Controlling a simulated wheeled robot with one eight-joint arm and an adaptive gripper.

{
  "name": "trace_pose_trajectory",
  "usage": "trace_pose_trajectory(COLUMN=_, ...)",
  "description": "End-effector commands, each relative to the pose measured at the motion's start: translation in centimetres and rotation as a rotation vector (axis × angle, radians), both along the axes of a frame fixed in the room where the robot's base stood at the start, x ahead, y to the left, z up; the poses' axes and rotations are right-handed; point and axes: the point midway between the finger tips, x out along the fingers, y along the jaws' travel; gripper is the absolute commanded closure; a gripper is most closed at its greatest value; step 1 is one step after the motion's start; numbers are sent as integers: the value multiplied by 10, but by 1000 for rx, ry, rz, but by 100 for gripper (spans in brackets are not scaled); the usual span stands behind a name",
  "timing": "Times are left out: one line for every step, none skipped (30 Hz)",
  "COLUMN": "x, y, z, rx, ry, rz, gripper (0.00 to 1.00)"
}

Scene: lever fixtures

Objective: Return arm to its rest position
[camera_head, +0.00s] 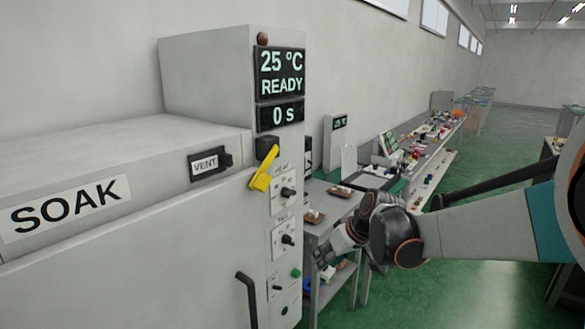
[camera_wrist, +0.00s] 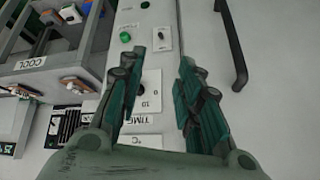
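My arm reaches in from the right in the head view, and my gripper (camera_head: 328,258) is beside the right side of the oven's control panel, partly hidden by its own wrist. In the wrist view my gripper (camera_wrist: 172,55) has its two green-padded fingers spread apart with nothing between them. The oven's panel, with a knob (camera_wrist: 150,82) and a green button (camera_wrist: 125,37), lies beyond the fingers. The fingers look apart from the panel, though the exact distance is hard to tell.
The large grey oven (camera_head: 120,225) has a yellow lever (camera_head: 263,168), a black door handle (camera_head: 247,298) and a display reading 25 °C, READY. A shelf unit (camera_head: 330,205) stands right behind my gripper. Workbenches (camera_head: 430,150) run along the wall. Green floor (camera_head: 470,290) lies open below my arm.

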Motion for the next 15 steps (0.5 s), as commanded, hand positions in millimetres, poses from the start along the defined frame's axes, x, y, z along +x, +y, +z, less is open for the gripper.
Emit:
trace_pose_trajectory(x=-15, y=-5, z=11, rx=-7, ry=1, rz=-24, gripper=68)
trace_pose_trajectory(x=-23, y=-9, z=16, rx=-12, ry=1, rz=-39, gripper=68)
trace_pose_trajectory(x=-34, y=-13, z=23, rx=-19, ry=2, rz=-60, gripper=68)
trace_pose_trajectory(x=-42, y=-16, z=28, rx=-22, ry=2, rz=-75, gripper=68)
trace_pose_trajectory(x=-51, y=-20, z=33, rx=-27, ry=1, rz=-91, gripper=68)
trace_pose_trajectory(x=-62, y=-24, z=39, rx=-32, ry=0, rz=-112, gripper=68)
trace_pose_trajectory(x=-70, y=-27, z=43, rx=-37, ry=0, rz=-128, gripper=68)
trace_pose_trajectory(x=-79, y=-31, z=46, rx=-41, ry=0, rz=-142, gripper=68)
trace_pose_trajectory(x=-91, y=-35, z=51, rx=-46, ry=-1, rz=-163, gripper=68)
trace_pose_trajectory(x=-99, y=-38, z=54, rx=-50, ry=-3, rz=-178, gripper=68)
trace_pose_trajectory(x=-108, y=-41, z=57, rx=-52, ry=-4, rz=-194, gripper=68)
trace_pose_trajectory(x=-119, y=-45, z=60, rx=-58, ry=-7, rz=-214, gripper=68)
trace_pose_trajectory(x=-128, y=-48, z=62, rx=-62, ry=-8, rz=-229, gripper=68)
trace_pose_trajectory(x=-137, y=-51, z=64, rx=-65, ry=-9, rz=-243, gripper=68)
trace_pose_trajectory(x=-149, y=-55, z=66, rx=-70, ry=-11, rz=-264, gripper=68)
